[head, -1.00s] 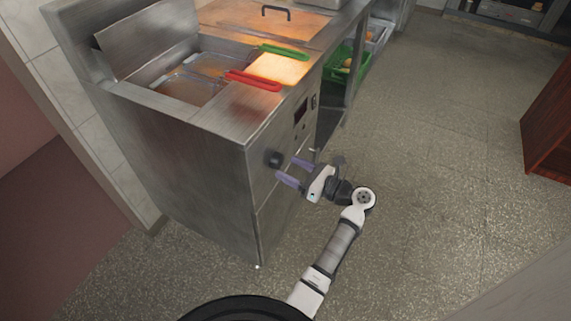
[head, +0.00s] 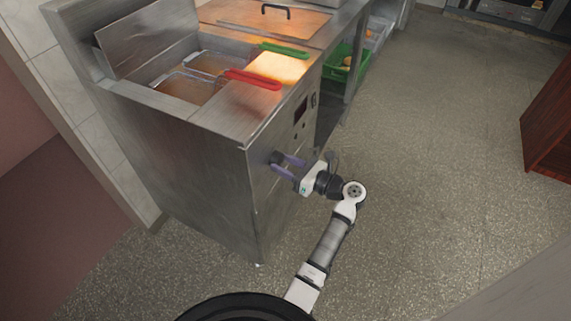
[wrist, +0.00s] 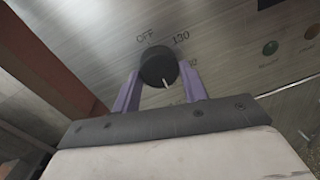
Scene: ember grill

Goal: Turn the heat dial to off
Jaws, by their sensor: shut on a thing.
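The heat dial (head: 275,157) is a round black knob on the front panel of the steel fryer (head: 200,165). In the wrist view the dial (wrist: 157,66) sits between the two purple fingers of my gripper (wrist: 159,78), which is shut on its sides. Its white mark points down and slightly right, away from the word OFF (wrist: 145,36) at the upper left. A 130 label stands at the upper right, and another label is partly hidden by the right finger. In the head view my gripper (head: 287,165) reaches the panel from the right.
A dark display (head: 300,111) and small round buttons lie beside the dial on the panel. Red-handled (head: 252,79) and green-handled (head: 284,51) baskets are on top. A green crate (head: 346,62) stands under the counter behind.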

